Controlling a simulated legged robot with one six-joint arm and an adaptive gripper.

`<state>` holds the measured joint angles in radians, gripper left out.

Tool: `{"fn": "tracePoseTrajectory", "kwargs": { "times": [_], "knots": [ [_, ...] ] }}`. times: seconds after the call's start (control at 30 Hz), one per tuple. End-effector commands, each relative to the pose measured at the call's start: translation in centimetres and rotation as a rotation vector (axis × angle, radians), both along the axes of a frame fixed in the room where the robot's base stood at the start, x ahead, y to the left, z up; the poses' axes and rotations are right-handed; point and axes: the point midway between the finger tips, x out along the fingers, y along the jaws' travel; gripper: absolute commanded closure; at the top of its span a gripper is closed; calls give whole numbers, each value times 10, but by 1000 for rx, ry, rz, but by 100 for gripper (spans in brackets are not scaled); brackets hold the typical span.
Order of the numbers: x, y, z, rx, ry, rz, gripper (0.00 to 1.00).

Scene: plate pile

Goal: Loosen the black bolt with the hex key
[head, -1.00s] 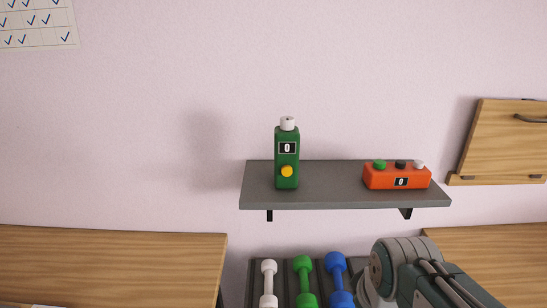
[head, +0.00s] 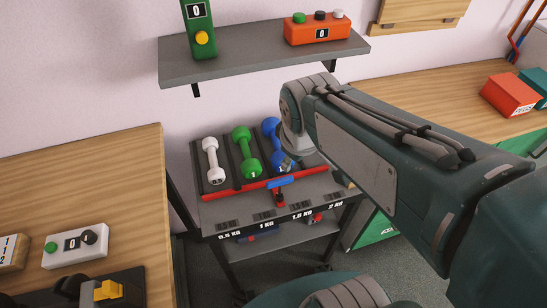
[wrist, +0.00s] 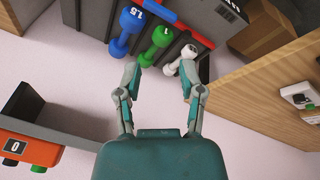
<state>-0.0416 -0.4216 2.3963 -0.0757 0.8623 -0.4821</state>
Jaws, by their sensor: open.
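I cannot make out a black bolt or a hex key in either view. My gripper (wrist: 161,78) is open and empty in the wrist view, its two fingers spread apart. A green dumbbell (wrist: 155,46) lies beyond the gap between the fingertips, and a white dumbbell (wrist: 181,60) shows near the right fingertip. I cannot tell whether the fingers touch either. In the head view my arm hides most of the gripper, near the blue dumbbell (head: 270,126).
A dark rack (head: 215,224) holds the dumbbells. Above it, a grey shelf (head: 240,58) carries a green device (head: 197,22) and an orange button box (head: 317,30). Wooden counters stand left (head: 90,185) and right (head: 415,95). The left one holds a white button box (head: 75,246).

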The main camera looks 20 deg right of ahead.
Motion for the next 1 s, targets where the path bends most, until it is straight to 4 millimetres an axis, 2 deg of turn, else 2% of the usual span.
{"fn": "tracePoseTrajectory", "kwargs": {
  "times": [0.2, 0.5, 0.63, 0.83, 1.0],
  "knots": [
    [40, 4, -45, -137, 159, 391, 50],
    [76, 12, -111, -241, 342, 893, 50],
    [81, 13, -125, -253, 374, 993, 50],
    [81, 11, -138, -256, 381, 1012, 50],
    [81, 7, -165, -254, 382, 1010, 50]
  ]
}}
